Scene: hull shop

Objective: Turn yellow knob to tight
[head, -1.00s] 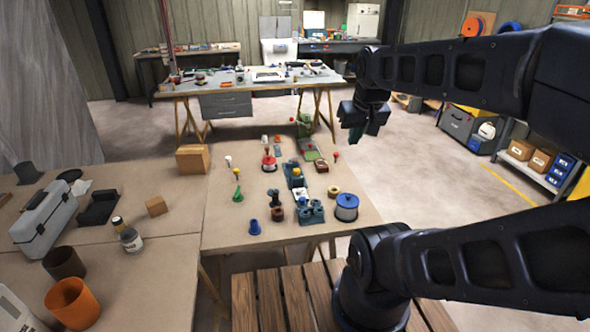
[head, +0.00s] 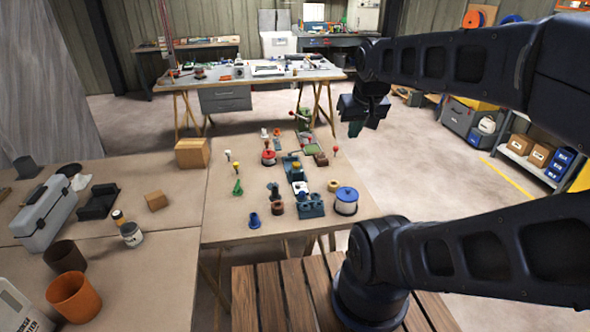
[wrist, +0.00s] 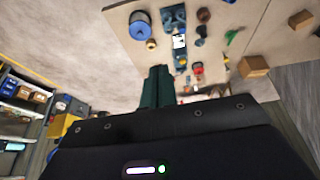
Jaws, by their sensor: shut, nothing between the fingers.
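A small yellow knob (head: 237,169) stands on the left part of the near workbench, above a green cone-shaped piece (head: 238,187). A white knob (head: 228,155) is just behind it and a red knob (head: 335,150) is farther right. The yellow knob is too small to read any mark or setting on it. My gripper (head: 354,128) is raised at the right, beyond the workbench's right edge and well apart from the knob. In the wrist view its dark green fingers (wrist: 157,86) are together and empty. I cannot make out the yellow knob surely in the wrist view.
The workbench (head: 225,220) holds a blue-topped spool (head: 346,199), blue-grey fixtures (head: 310,206) and a cardboard box (head: 192,153). A grey toolbox (head: 45,214) and an orange cup (head: 73,296) are at the left. Floor is open right of the bench.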

